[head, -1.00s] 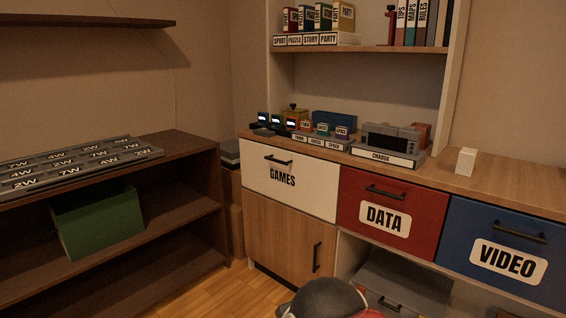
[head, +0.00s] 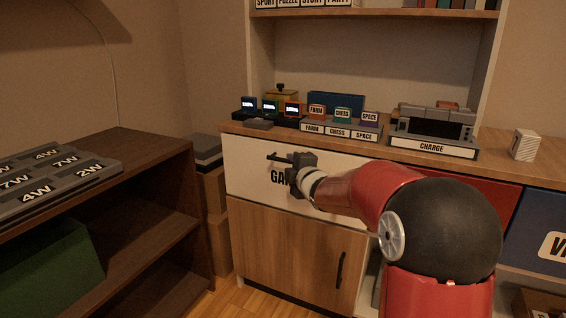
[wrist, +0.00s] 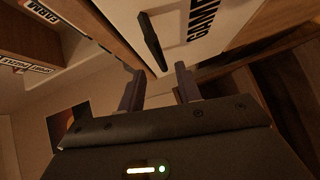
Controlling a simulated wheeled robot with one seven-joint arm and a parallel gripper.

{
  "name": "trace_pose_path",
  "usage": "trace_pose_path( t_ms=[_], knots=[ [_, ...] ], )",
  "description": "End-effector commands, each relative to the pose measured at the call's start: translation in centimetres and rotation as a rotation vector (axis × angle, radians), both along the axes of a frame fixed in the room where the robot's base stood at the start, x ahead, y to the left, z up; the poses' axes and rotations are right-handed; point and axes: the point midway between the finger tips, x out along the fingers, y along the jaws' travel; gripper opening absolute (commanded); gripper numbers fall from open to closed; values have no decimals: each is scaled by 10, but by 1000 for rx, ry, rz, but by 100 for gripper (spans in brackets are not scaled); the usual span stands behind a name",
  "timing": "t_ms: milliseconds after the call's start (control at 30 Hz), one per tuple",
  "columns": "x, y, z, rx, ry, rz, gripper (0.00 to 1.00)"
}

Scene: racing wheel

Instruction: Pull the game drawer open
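The game drawer (head: 243,175) is the white front labelled GAMES at the left end of the cabinet. It looks shut, flush with the cabinet. Its dark bar handle (head: 275,157) shows left of my gripper (head: 291,165), which covers part of the label in the head view. In the wrist view, my gripper (wrist: 160,72) is open, its two fingers apart and empty. The handle (wrist: 152,42) lies just ahead of the gap between the fingertips, on the white drawer front (wrist: 180,18). I cannot tell whether a finger touches it.
A wooden door (head: 295,245) is below the drawer. The red DATA drawer (head: 490,195) is to the right, partly behind my arm. Small labelled items and a CHARGE dock (head: 432,146) stand on the counter. A dark shelf unit (head: 150,170) stands at the left.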

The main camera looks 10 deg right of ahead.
Motion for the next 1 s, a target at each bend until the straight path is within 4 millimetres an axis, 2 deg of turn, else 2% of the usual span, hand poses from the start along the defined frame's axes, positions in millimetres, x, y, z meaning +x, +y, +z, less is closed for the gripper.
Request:
trace_pose_path(
  t_ms=[200,400,767,1000],
  knots=[
    [36,7,-5,3,2,0,34],
    [58,10,-8,3,3,-2,34],
    [64,11,-9,3,3,-3,34],
    [64,11,-9,3,3,-3,3]
  ],
)
